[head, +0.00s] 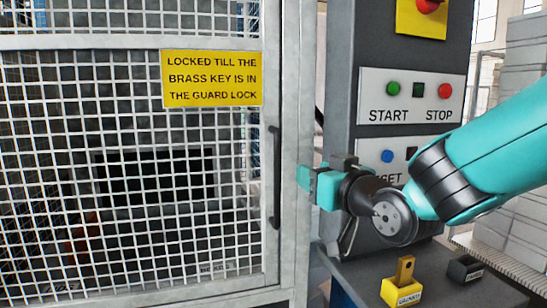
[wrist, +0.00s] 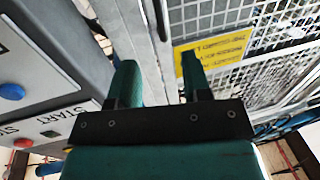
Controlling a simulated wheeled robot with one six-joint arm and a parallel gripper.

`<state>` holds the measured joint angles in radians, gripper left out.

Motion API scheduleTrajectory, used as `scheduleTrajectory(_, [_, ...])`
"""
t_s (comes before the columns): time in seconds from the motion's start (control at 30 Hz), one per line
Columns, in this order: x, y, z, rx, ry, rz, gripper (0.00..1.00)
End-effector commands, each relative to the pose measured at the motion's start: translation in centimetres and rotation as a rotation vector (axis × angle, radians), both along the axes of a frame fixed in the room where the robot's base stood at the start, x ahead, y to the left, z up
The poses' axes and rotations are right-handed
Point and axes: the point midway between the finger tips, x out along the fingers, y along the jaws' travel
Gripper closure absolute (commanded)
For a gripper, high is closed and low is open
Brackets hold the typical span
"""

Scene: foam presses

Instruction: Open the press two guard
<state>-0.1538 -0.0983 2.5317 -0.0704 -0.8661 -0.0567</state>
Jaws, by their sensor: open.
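The guard is a mesh door in a grey frame (head: 288,60), shut, on the left of the head view. A yellow sign (head: 212,79) on it reads "LOCKED TILL THE BRASS KEY IS IN THE GUARD LOCK". Its dark vertical handle (head: 274,178) is on the door's right edge; a dark bar (wrist: 160,18) also shows in the wrist view. My gripper (head: 308,182) is open and empty, to the right of the handle and apart from it in the picture. Its two teal fingers (wrist: 160,78) point towards the door frame. A brass key (head: 404,269) stands in a yellow holder (head: 402,293).
A grey control post with START and STOP buttons (head: 445,90) and a blue RESET button (head: 387,156) stands right of the door, close to my arm. A red knob (head: 428,5) is above. A black holder (head: 465,268) is on the dark ledge (head: 440,296) below my arm.

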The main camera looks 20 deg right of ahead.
Motion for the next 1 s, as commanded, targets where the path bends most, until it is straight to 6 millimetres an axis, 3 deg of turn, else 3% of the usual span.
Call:
scheduleTrajectory(0.5, [2.5, 0.4, 0.7, 0.003, 0.013, -0.006, 0.56])
scheduleTrajectory(0.7, [5.6, 1.0, 0.5, 0.002, 0.011, -0.004, 0.56])
scheduleTrajectory(1.0, [12.1, 2.5, 0.4, 0.002, 0.005, -0.001, 0.56])
